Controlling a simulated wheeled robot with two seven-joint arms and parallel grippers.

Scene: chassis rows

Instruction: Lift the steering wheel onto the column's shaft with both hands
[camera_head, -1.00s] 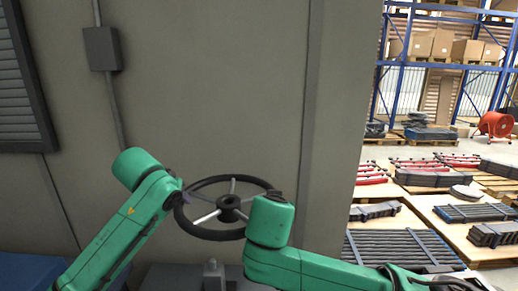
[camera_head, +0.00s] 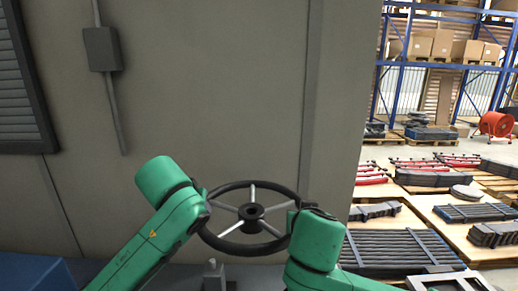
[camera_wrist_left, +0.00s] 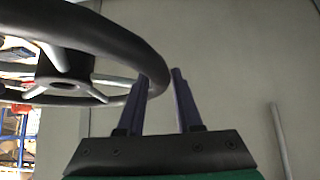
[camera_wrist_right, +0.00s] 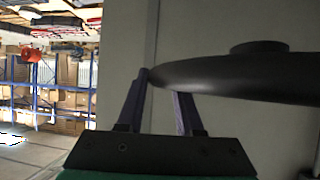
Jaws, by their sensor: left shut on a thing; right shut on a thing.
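The dark steering wheel (camera_head: 250,212), with a black rim, light spokes and a central hub, is held up between my two grippers, in front of the grey wall. My left gripper (camera_head: 206,211) is shut on the rim at its left side; the left wrist view shows the rim at its fingertips (camera_wrist_left: 158,82). My right gripper (camera_head: 293,216) is shut on the rim at its right side, partly hidden by my arm; the right wrist view shows the rim at its fingers (camera_wrist_right: 163,84). A small grey post (camera_head: 212,272), apparently the column's shaft, stands below and left of the wheel's hub, apart from it.
A grey wall (camera_head: 230,100) with a box and conduit (camera_head: 102,48) stands behind. A blue surface (camera_head: 35,272) is at lower left. Pallets with dark parts (camera_head: 400,247) and blue shelving (camera_head: 445,75) are at right. The space above the wheel is clear.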

